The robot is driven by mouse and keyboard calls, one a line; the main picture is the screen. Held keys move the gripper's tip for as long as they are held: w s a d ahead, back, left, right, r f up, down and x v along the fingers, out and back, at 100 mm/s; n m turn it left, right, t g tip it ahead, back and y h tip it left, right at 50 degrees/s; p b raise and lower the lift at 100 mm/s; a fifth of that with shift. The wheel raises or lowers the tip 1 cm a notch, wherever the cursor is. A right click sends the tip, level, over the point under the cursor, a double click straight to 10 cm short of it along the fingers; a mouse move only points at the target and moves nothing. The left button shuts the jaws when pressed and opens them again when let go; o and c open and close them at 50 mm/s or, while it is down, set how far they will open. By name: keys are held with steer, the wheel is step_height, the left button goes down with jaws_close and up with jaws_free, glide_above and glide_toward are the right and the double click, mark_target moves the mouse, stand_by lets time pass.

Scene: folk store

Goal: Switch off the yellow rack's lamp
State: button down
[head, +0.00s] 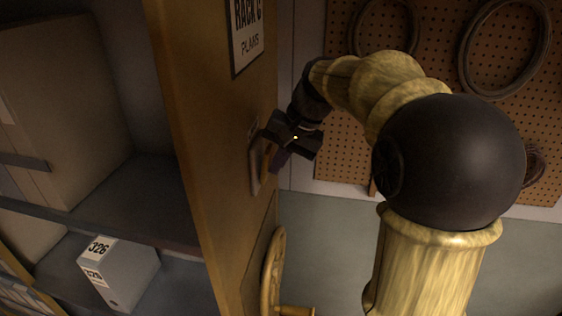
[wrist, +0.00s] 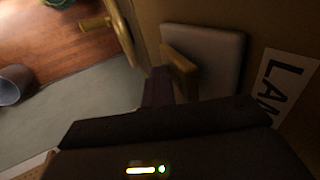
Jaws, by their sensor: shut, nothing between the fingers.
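The yellow rack (head: 215,160) shows its end panel, with a sign reading "RACK C PLANS" (head: 247,30). A pale switch plate (head: 255,165) is on that panel, partly hidden behind my gripper. In the wrist view the plate (wrist: 222,58) carries a brass-coloured lever (wrist: 180,70) standing out from it. Beside it is a label (wrist: 284,88) of which "LA" and part of another letter show. My gripper (head: 272,146) is shut and empty at the plate. Its dark fingers (wrist: 158,88) are right by the lever; I cannot tell whether they touch. The lamp itself is not in view.
A yellow handwheel (head: 272,272) with a handle sticks out of the panel below the plate. Shelves at left hold a box marked 326 (head: 120,272). A pegboard (head: 345,150) with hanging rings is behind my arm. A grey bucket-like object (wrist: 14,84) lies on the floor.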

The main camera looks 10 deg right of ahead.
steer(key=shift+r+p, duration=0.5)
steer(key=shift+r, duration=0.2)
steer(key=s+d+f+v, duration=0.1)
steer(key=d+v, duration=0.1)
steer(key=v, duration=1)
steer(key=shift+d+b, duration=0.15)
steer(key=shift+b, duration=0.3)
steer(key=shift+s, duration=0.1)
